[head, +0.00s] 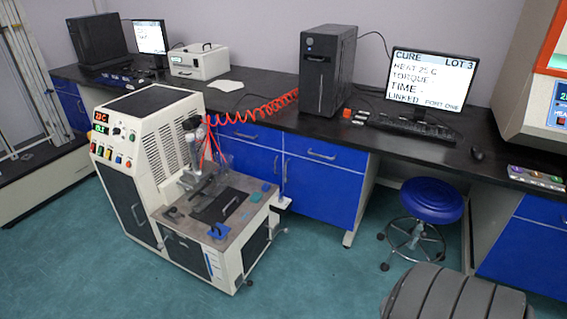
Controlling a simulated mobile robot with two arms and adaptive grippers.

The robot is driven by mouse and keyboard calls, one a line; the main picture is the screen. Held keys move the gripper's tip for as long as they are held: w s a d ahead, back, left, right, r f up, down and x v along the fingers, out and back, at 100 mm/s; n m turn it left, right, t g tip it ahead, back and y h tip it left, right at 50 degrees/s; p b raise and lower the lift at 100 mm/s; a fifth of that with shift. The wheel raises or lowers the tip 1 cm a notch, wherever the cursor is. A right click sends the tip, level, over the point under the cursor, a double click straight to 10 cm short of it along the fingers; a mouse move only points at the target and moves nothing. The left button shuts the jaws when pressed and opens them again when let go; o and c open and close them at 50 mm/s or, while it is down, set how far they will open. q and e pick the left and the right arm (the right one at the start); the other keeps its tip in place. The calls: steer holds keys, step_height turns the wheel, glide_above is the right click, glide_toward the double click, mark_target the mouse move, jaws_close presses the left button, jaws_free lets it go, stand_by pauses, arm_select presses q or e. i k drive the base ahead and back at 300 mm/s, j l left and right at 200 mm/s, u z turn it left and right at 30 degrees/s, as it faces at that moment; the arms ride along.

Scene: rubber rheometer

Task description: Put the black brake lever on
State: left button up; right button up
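The cream rheometer (155,128) stands on the floor left of centre, with a control panel on its upper front. I cannot pick out the black brake lever with certainty. Small dark parts lie on the machine's grey work deck (240,188), among them a black plate with a handle (216,207) and a small dark piece (172,213). Small casters show at its base, one near the front corner (248,283); any lever there is too small to tell. Neither of my grippers is in view.
A long black bench (265,103) with blue cabinets runs behind the machine. A red coiled hose (255,108) hangs between them. A blue stool (431,200) stands at right.

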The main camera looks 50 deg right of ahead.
mark_target(249, 282)
steer(key=z, duration=1.2)
